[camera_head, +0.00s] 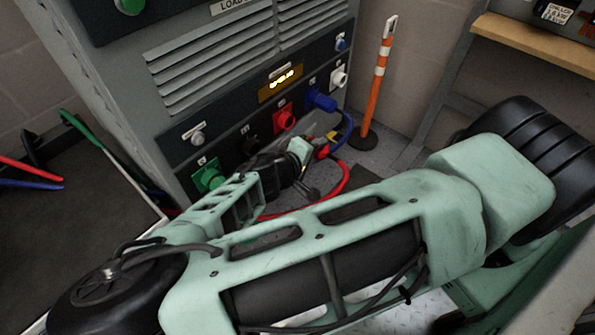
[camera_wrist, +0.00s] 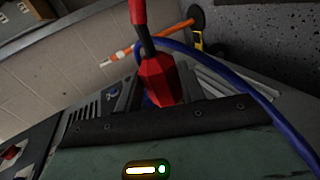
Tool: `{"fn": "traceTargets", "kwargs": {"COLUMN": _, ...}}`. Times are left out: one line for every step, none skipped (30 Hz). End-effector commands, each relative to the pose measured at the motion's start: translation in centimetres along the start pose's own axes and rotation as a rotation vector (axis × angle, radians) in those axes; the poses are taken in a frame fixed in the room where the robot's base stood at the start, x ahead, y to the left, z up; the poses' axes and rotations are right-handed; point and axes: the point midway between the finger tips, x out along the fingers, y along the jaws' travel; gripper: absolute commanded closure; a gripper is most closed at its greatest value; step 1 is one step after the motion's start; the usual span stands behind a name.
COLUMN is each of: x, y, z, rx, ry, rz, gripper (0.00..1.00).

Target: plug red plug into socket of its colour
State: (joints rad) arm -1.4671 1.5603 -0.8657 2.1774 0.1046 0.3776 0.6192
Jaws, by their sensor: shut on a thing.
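The red plug (camera_wrist: 160,80) is held between the fingers of my gripper (camera_wrist: 158,92) in the wrist view, with its red cable end toward the top of the picture. In the head view my gripper (camera_head: 305,152) is low in front of the cabinet, and the red plug (camera_head: 322,151) shows partly at its tip. The red socket (camera_head: 284,117) is on the cabinet's lower panel, above and slightly left of my gripper, and looks empty. The plug is apart from it.
A green socket (camera_head: 208,177) and a white socket (camera_head: 339,77) are on the same panel. A red cable (camera_head: 340,182) loops low. An orange post (camera_head: 377,85) stands right of the cabinet (camera_head: 100,90).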

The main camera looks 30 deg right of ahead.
Motion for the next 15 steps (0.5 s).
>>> {"fn": "traceTargets", "kwargs": {"x": 1.1, "y": -0.2, "z": 0.3, "rx": 0.007, "ry": -0.011, "rz": 0.011, "gripper": 0.99}}
{"fn": "traceTargets", "kwargs": {"x": 1.4, "y": 0.1, "z": 0.4, "rx": 0.011, "ry": -0.016, "rz": 0.015, "gripper": 0.99}}
{"fn": "traceTargets", "kwargs": {"x": 1.7, "y": 0.3, "z": 0.5, "rx": 0.014, "ry": -0.022, "rz": 0.021, "gripper": 0.99}}
{"fn": "traceTargets", "kwargs": {"x": 1.9, "y": 0.5, "z": 0.5, "rx": 0.014, "ry": -0.024, "rz": 0.024, "gripper": 0.99}}
{"fn": "traceTargets", "kwargs": {"x": 2.1, "y": 0.7, "z": 0.6, "rx": 0.015, "ry": -0.026, "rz": 0.027, "gripper": 0.99}}
{"fn": "traceTargets", "kwargs": {"x": 2.2, "y": 0.9, "z": 0.6, "rx": 0.016, "ry": -0.028, "rz": 0.029, "gripper": 0.99}}
{"fn": "traceTargets", "kwargs": {"x": 2.2, "y": 1.0, "z": 0.6, "rx": 0.016, "ry": -0.029, "rz": 0.03, "gripper": 0.99}}
{"fn": "traceTargets", "kwargs": {"x": 2.2, "y": 1.1, "z": 0.7, "rx": 0.017, "ry": -0.029, "rz": 0.031, "gripper": 0.99}}
{"fn": "traceTargets", "kwargs": {"x": 2.2, "y": 1.1, "z": 0.6, "rx": 0.017, "ry": -0.029, "rz": 0.031, "gripper": 0.99}}
{"fn": "traceTargets", "kwargs": {"x": 2.2, "y": 1.1, "z": 0.6, "rx": 0.017, "ry": -0.029, "rz": 0.031, "gripper": 0.99}}
{"fn": "traceTargets", "kwargs": {"x": 2.2, "y": 1.2, "z": 0.6, "rx": 0.017, "ry": -0.029, "rz": 0.031, "gripper": 0.99}}
{"fn": "traceTargets", "kwargs": {"x": 2.2, "y": 1.2, "z": 0.6, "rx": 0.016, "ry": -0.029, "rz": 0.031, "gripper": 0.99}}
{"fn": "traceTargets", "kwargs": {"x": 2.2, "y": 1.1, "z": 0.6, "rx": 0.016, "ry": -0.029, "rz": 0.031, "gripper": 0.99}}
{"fn": "traceTargets", "kwargs": {"x": 2.2, "y": 1.1, "z": 0.6, "rx": 0.016, "ry": -0.029, "rz": 0.031, "gripper": 0.99}}
{"fn": "traceTargets", "kwargs": {"x": 2.2, "y": 1.1, "z": 0.6, "rx": 0.016, "ry": -0.029, "rz": 0.031, "gripper": 0.99}}
